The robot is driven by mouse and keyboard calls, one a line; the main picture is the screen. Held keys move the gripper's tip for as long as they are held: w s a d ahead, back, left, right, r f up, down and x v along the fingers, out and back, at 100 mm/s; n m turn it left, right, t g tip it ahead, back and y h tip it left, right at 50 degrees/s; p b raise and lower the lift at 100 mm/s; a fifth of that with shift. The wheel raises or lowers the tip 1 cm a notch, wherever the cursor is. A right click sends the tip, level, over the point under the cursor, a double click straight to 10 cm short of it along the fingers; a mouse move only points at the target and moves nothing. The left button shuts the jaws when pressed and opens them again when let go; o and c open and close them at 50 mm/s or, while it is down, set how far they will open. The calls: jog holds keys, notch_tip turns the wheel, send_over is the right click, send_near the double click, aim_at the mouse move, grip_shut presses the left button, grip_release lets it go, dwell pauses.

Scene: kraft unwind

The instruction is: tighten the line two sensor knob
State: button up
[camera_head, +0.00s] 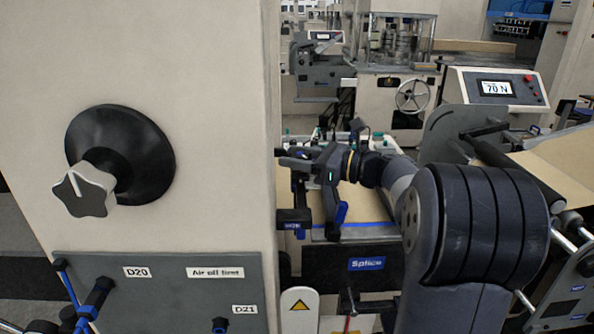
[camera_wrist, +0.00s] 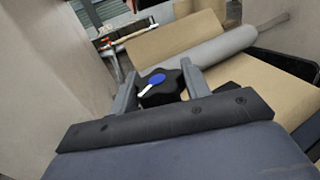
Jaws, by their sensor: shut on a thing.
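A black lobed knob (camera_wrist: 160,89) with a blue cap and a white pointer mark sits between my two fingers in the wrist view. My gripper (camera_wrist: 157,92) is shut on the knob, one finger on each side of it. The pointer mark slants toward the lower left. In the head view my gripper (camera_head: 290,160) points left beside the edge of the large beige cabinet. I cannot make out the knob there. No label naming line two shows clearly near it.
The beige cabinet (camera_head: 200,40) fills the left, with a grey star knob (camera_head: 84,190) on a black disc. A grey panel (camera_head: 160,285) with labels and blue-tipped levers is below. A "Splice" panel (camera_head: 335,280) stands under my arm. A display (camera_head: 495,88) reads 70 N.

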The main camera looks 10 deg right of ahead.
jog(key=m+t+h+b, duration=0.3)
jog(key=b, duration=0.3)
jog(key=shift+f+t, duration=0.15)
jog(key=shift+t, duration=0.25)
jog(key=m+h, duration=0.1)
jog(key=t+h+b, duration=0.1)
jog(key=m+t+h+b, duration=0.1)
jog(key=shift+d+r+m+h, duration=0.1)
jog(key=shift+r+m+h, duration=0.15)
jog(key=shift+m+h, duration=0.05)
jog(key=shift+b, duration=0.3)
jog(key=shift+w+r+m+t+h, duration=0.1)
jog(key=shift+r+m+t+h, duration=0.1)
jog(key=shift+m+t+h, duration=0.15)
jog(key=o, duration=0.7)
jog(key=shift+o, duration=1.3)
jog(key=shift+f, duration=0.15)
jog(key=b+v, duration=0.1)
jog(key=v, duration=1)
